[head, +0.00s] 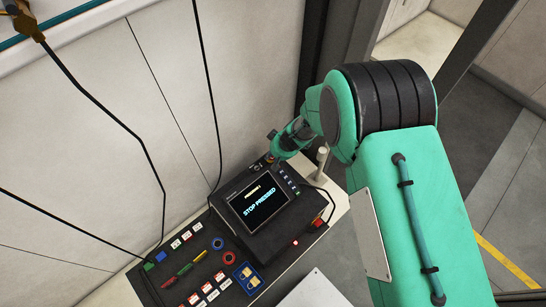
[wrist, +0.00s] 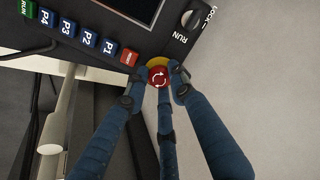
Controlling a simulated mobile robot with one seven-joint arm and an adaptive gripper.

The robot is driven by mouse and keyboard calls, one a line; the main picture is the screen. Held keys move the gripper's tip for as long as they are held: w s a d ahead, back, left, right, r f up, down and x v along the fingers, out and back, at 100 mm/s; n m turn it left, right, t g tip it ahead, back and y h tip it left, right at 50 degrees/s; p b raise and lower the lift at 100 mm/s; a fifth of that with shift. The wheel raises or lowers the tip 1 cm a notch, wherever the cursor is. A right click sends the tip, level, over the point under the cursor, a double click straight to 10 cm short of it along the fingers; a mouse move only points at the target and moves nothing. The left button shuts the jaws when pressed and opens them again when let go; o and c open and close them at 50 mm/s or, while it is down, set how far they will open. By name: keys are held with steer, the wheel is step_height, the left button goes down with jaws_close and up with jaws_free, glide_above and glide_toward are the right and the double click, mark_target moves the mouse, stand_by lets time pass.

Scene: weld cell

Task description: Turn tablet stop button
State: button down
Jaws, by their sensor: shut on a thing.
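The tablet (head: 258,206) lies on the control panel in the head view, and its screen reads "STOP PRESSED". In the wrist view the tablet's stop button (wrist: 158,77) is a red knob with white curved arrows on a yellow ring. My gripper (wrist: 160,85) has its dark blue fingers closed around the red knob, with fingertips at its sides. In the head view my green arm reaches to the tablet's far end, and the stop button and fingertips are hard to make out there.
A LOCK/RUN selector (wrist: 192,19) sits close beside the stop button. A row of blue P keys (wrist: 88,40) runs along the tablet's edge. A pale post (head: 321,160) stands near my arm.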

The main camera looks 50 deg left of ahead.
steer(key=shift+w+a+r+m+b, duration=0.1)
steer(key=shift+m+b, duration=0.3)
steer(key=shift+m, duration=0.35)
steer(key=shift+w+a+r+m+b, duration=0.1)
steer(key=shift+m+b, duration=0.25)
steer(key=shift+m, duration=0.4)
steer(key=c, duration=1.5)
jaws_free()
steer(key=shift+o, duration=0.2)
steer(key=shift+s+d+f, duration=0.1)
steer(key=shift+d+n+p, duration=0.1)
steer(key=shift+n+p, duration=0.2)
steer(key=shift+s+n+p, duration=0.1)
steer(key=shift+n+p, duration=0.8)
steer(key=shift+n, duration=0.5)
steer(key=shift+n+p, duration=1.05)
steer(key=shift+n, duration=0.65)
